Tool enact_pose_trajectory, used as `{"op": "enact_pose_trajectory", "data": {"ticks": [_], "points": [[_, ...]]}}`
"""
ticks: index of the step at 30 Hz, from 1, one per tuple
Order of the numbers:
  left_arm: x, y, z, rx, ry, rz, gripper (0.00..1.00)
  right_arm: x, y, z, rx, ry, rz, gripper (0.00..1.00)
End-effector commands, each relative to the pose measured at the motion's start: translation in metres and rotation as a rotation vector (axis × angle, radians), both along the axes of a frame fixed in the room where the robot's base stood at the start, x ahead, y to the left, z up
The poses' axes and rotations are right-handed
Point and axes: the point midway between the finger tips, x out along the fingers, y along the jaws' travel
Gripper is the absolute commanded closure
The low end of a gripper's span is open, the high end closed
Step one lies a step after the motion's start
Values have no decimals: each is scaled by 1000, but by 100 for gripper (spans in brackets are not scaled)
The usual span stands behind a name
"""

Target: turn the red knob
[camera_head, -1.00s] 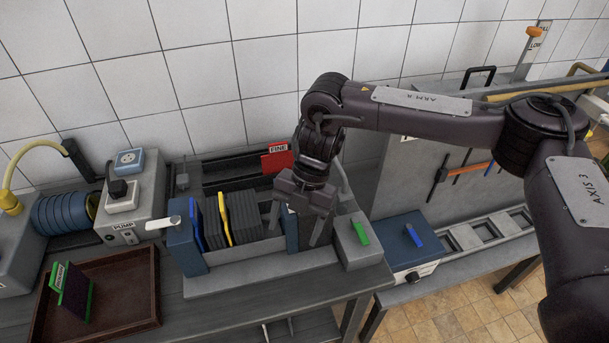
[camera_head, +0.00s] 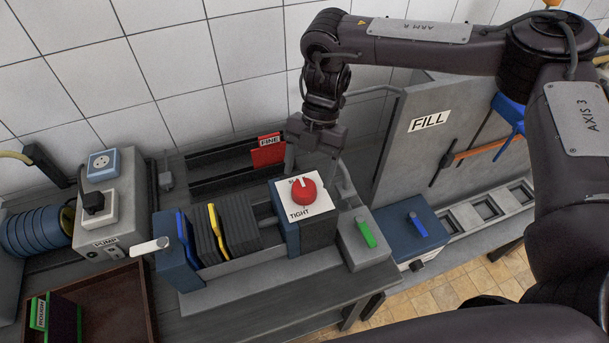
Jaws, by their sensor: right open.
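The red knob (camera_head: 304,191) sits on a white plate (camera_head: 312,209) marked TIGHT, on top of the blue end block (camera_head: 291,238) of the plate rack. My right gripper (camera_head: 317,170) is open, pointing down just behind the knob. Its left finger shows behind the white plate and its right finger shows beside the plate's right edge. The gripper appears apart from the knob and holds nothing. The knob and most of its plate are in plain view. My left gripper is not in view.
Left of the knob stand dark filter plates (camera_head: 237,226) with blue and yellow ones among them. A grey box with a green lever (camera_head: 366,234) is close on the right. A red FINE plate (camera_head: 268,151) stands behind. A pump (camera_head: 108,210) and brown tray (camera_head: 118,288) are at left.

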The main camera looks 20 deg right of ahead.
Motion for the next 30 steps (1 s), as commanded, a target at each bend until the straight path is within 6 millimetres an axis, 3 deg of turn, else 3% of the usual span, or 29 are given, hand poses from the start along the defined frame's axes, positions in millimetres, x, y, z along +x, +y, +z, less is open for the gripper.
{"op": "enact_pose_trajectory", "data": {"ticks": [3, 7, 17, 27, 30], "points": [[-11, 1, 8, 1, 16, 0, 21, -7, 5, -15, 0, 4, 2, 30], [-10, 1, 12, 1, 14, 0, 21, -9, 9, -27, 1, 1, 2, 30], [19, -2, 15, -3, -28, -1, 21, -11, 10, -34, 1, -1, 2, 30], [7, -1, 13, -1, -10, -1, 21, -11, 10, -34, 1, -1, 1, 72], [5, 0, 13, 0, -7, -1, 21, -10, 10, -34, 1, -1, 0, 75]]}}
